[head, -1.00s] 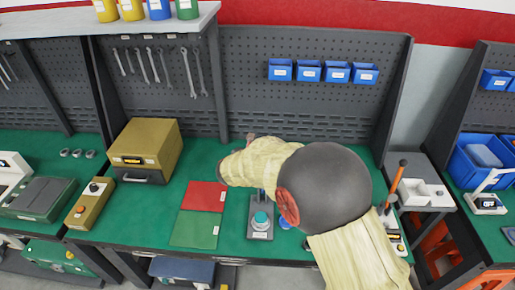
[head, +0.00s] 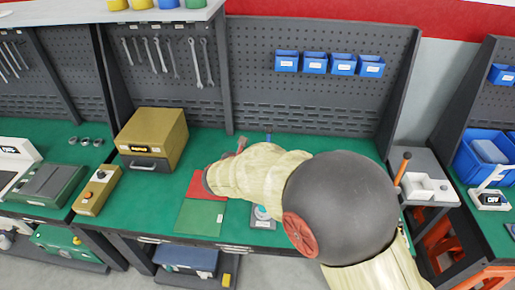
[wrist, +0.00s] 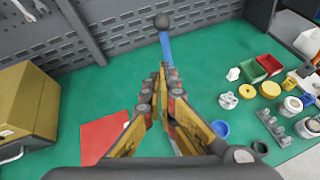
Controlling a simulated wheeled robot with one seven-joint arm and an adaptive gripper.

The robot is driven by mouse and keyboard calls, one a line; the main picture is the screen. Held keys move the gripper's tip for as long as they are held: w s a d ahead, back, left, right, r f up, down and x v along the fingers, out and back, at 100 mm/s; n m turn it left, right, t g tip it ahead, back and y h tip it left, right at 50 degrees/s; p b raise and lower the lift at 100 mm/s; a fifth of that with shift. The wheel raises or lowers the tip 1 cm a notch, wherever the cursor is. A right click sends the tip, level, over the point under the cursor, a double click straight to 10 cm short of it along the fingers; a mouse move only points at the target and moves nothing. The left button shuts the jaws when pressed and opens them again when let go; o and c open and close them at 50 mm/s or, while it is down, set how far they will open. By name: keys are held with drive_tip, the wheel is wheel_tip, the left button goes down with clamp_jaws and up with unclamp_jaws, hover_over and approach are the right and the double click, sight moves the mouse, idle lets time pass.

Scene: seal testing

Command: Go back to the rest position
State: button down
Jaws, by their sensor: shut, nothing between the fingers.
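My gripper (wrist: 162,80) is shut and empty above the green bench top (wrist: 95,90) in the wrist view. Its yellow fingers meet near the picture's middle, pointing toward the pegboard. A blue lever with a dark ball end (wrist: 165,45) stands just beyond the fingertips; I cannot tell if they touch. In the head view my tan and grey arm reaches left over the bench and hides most of the gripper.
A yellow box (head: 152,138) stands at the bench's left, near a green mat (head: 199,217). In the wrist view, a red bin (wrist: 268,64), a blue ring (wrist: 220,128) and several small parts lie to the right. The pegboard (head: 310,100) closes the back.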

drive_tip(key=shift+v, duration=1.8)
drive_tip(key=s+d+f+m+g+h, duration=0.1)
drive_tip(key=s+d+f+m+g, duration=0.15)
drive_tip(key=s+d+m, duration=0.4)
drive_tip(key=s+d+f+m+g, duration=0.2)
drive_tip(key=s+d+m+g, duration=0.25)
drive_tip(key=s+m, duration=0.3)
drive_tip(key=s+d+r+m+y+b, duration=0.2)
drive_tip(key=s+d+r+m+b, duration=0.1)
drive_tip(key=s+d+m, duration=0.4)
drive_tip(key=s+d+r+m+y+b, duration=0.2)
drive_tip(key=s+d+r+m, duration=0.4)
drive_tip(key=s+m, duration=0.4)
drive_tip(key=s+d, duration=0.1)
drive_tip(key=s, duration=0.2)
drive_tip(key=shift+d+t+y+b, duration=0.3)
drive_tip(key=shift+t+b, duration=0.1)
